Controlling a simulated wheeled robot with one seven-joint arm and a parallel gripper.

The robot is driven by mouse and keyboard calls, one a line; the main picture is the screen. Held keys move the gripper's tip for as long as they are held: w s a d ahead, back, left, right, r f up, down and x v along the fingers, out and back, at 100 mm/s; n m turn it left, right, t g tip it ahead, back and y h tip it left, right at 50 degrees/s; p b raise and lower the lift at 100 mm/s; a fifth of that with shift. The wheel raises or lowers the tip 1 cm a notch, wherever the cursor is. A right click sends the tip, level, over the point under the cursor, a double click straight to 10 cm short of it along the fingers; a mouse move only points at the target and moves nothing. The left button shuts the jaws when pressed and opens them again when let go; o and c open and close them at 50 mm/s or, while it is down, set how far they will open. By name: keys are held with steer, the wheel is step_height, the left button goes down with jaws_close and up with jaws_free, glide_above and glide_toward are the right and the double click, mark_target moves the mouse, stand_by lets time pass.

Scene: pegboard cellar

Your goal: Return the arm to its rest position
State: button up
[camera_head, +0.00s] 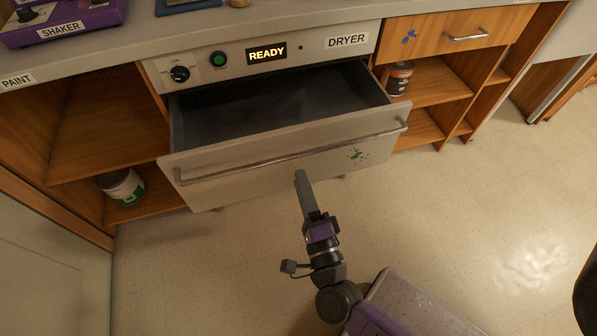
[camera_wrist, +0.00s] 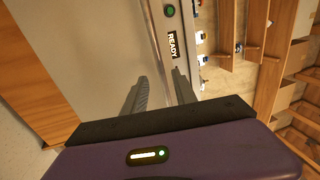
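My arm reaches up from the lower middle of the head view. My gripper (camera_head: 300,178) is in front of the dryer's drawer front (camera_head: 225,182), near its long bar handle (camera_head: 285,156). I cannot tell whether it touches the front. In the wrist view my gripper (camera_wrist: 160,82) shows two grey fingers standing apart, with no object seen held between them. The dryer drawer is pulled open, and the part of its dark inside (camera_head: 270,105) that shows looks empty.
The dryer panel has a lit READY display (camera_head: 266,54), a green button (camera_head: 218,60) and a knob (camera_head: 180,74). Shelves on both sides hold a can (camera_head: 397,78) and a jar (camera_head: 122,186). A purple shaker (camera_head: 62,22) is on the counter. Floor (camera_head: 480,220) at right is clear.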

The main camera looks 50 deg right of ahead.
stand_by(0.7)
steer(key=s+a+r+n+t+y, duration=0.2)
steer(key=s+a+r+n+y, duration=0.4)
steer(key=n, duration=0.8)
steer(key=s+a+n+g+y, duration=0.3)
steer(key=s+n+g+y, duration=0.15)
steer(key=s+n, duration=0.75)
step_height(320, 180, up, 17)
steer(key=m+p, duration=0.1)
steer(key=p, duration=1.5)
steer(key=shift+s+a+y, duration=0.15)
steer(key=shift+s+y, duration=0.1)
steer(key=shift+y, duration=0.1)
